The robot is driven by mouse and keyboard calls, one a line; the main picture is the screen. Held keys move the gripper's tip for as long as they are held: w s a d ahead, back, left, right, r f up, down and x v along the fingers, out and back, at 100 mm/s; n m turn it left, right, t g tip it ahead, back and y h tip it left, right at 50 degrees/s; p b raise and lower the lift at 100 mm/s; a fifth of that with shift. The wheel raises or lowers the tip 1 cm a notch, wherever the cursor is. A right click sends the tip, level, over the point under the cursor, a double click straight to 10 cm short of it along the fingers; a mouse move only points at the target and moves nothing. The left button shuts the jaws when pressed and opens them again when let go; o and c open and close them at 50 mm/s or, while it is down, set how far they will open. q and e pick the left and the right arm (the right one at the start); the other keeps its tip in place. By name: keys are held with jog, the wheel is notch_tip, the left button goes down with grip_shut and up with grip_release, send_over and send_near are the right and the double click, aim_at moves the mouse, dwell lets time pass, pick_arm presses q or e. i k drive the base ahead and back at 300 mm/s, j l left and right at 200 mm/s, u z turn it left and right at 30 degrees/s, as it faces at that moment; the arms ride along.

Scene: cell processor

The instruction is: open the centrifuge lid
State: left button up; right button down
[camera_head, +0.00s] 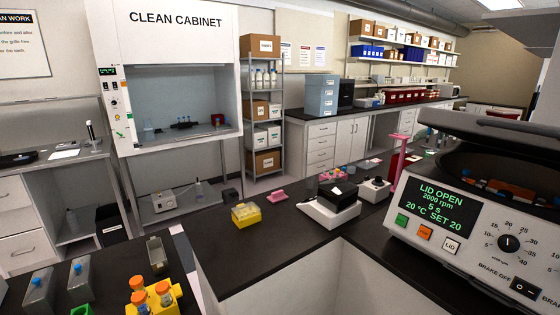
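The centrifuge (440,240) is a white bench unit at the right, cut off by the picture's edge. Its green display (434,203) reads "LID OPEN", 2000 rpm, 5 s, 20 °C. The dark chamber shows above the panel, with reddish-brown rotor parts (510,190) inside. A grey curved edge (480,124) runs along the back of the opening; I cannot tell whether it is lid or rim. A button marked "LID" (451,245) sits below the display, beside a green and an orange button. Neither of my grippers shows.
A balance (332,207) and a yellow rack (246,215) stand on the dark bench left of the centrifuge. A pink upright stand (397,165) is close behind it. A yellow rack of orange-capped tubes (160,303) and several grey holders (80,283) are at front left.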

aim_at(541, 141)
jog(key=l+z, duration=0.15)
jog(key=z, duration=1.2)
jog(key=i+j, duration=0.05)
